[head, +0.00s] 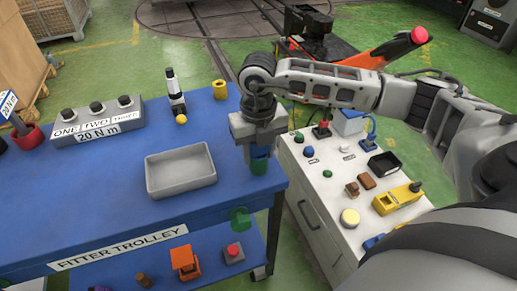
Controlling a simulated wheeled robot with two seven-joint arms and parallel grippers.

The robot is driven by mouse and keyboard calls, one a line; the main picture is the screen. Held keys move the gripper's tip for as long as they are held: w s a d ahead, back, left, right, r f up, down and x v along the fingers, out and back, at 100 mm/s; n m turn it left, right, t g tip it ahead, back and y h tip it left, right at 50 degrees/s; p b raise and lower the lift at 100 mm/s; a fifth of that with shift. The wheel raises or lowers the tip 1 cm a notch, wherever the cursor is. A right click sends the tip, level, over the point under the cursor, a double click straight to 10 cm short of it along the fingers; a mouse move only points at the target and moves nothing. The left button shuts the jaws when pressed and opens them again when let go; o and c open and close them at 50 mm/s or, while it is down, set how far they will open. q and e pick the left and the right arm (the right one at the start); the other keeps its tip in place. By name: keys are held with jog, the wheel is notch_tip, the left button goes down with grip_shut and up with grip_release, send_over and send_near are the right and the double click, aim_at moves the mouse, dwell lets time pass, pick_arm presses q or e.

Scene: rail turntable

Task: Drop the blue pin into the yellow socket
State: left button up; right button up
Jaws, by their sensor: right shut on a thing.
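My right gripper (258,148) points down over the right end of the blue trolley top (110,215). It is shut on a small blue piece, the blue pin (258,154), which mostly hides between the fingers. A green round piece (259,168) shows directly below it; I cannot tell whether they touch. A yellow cylinder, which looks like the yellow socket (220,90), stands near the trolley's back right corner, behind and left of my right gripper. My left gripper is not in view.
A grey tray (180,188) lies left of my right gripper. A black-and-white tool with a yellow ball (181,119) stands behind it. A labelled box with knobs (97,121) is at left. A white cabinet (325,200) with small items stands at right.

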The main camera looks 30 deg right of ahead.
jog(key=shift+c, duration=0.9)
jog(key=shift+r, duration=0.1)
jog(key=shift+r, duration=0.25)
jog(key=shift+r+p, duration=0.3)
jog(key=shift+p, duration=0.05)
jog(key=shift+r+p, duration=2)
jog(key=shift+r, duration=1.15)
